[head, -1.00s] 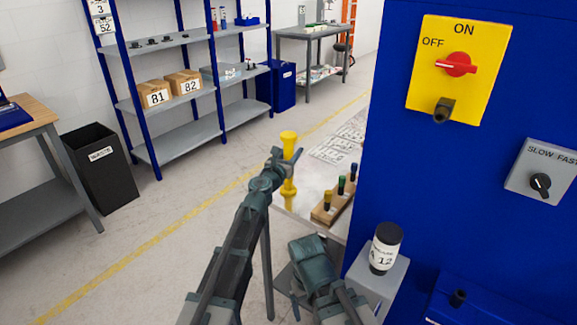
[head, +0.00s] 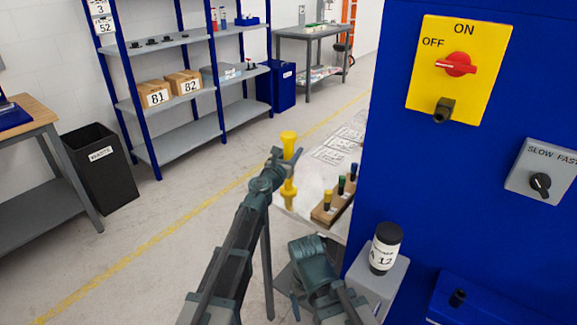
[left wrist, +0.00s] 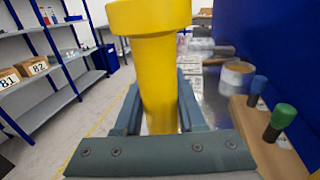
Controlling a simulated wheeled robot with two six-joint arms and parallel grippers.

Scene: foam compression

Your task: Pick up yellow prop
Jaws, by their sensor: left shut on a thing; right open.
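The yellow prop (head: 288,145) is an upright yellow post with a wider round head. In the head view it stands between the fingers of my left gripper (head: 282,165), at the left edge of the pale work surface. In the left wrist view the yellow prop (left wrist: 158,85) fills the middle, with my left gripper's fingers (left wrist: 160,110) on either side of it, shut on it. Its lower end is partly hidden. My right gripper (head: 290,295) is low in the head view, apart from the prop, open and empty.
A wooden block (head: 333,205) with several colored-top pegs stands on the surface to the right of the prop. A blue cabinet (head: 470,190) with an ON/OFF switch is on the right. A labelled jar (head: 385,248) sits on a grey box. Open floor lies to the left.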

